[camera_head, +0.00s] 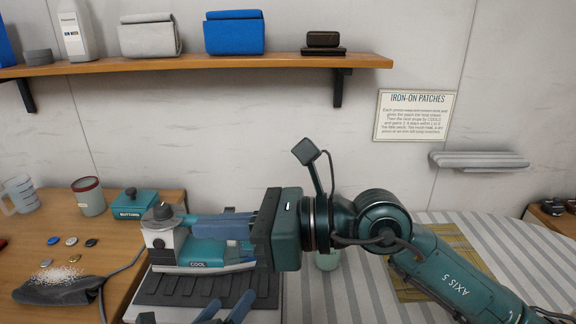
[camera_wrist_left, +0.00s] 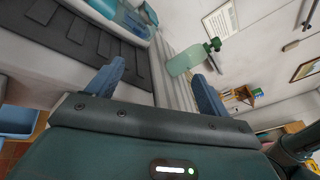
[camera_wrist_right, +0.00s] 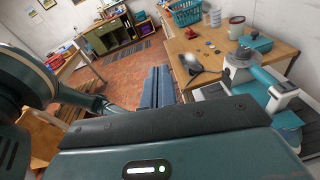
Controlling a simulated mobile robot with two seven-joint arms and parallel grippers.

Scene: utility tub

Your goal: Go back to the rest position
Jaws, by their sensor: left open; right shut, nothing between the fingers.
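My right gripper (camera_head: 192,224) reaches across the head view from the right, with its fingers pointing left in front of the iron. Its blue fingers are shut and empty; the right wrist view shows them together (camera_wrist_right: 160,70), with the iron (camera_wrist_right: 262,80) apart on their right. My left gripper (camera_head: 205,310) shows only as blue fingers at the bottom edge. In the left wrist view its fingers (camera_wrist_left: 158,72) are spread and hold nothing. The white and teal iron (camera_head: 198,262), labelled COOL, rests on a dark ribbed pad (camera_head: 180,290), partly hidden by the right gripper.
A striped board (camera_head: 340,290) lies under my right arm. A shelf (camera_head: 200,64) crosses the wall above. A green-topped bottle (camera_wrist_left: 185,62) stands beyond the left fingers.

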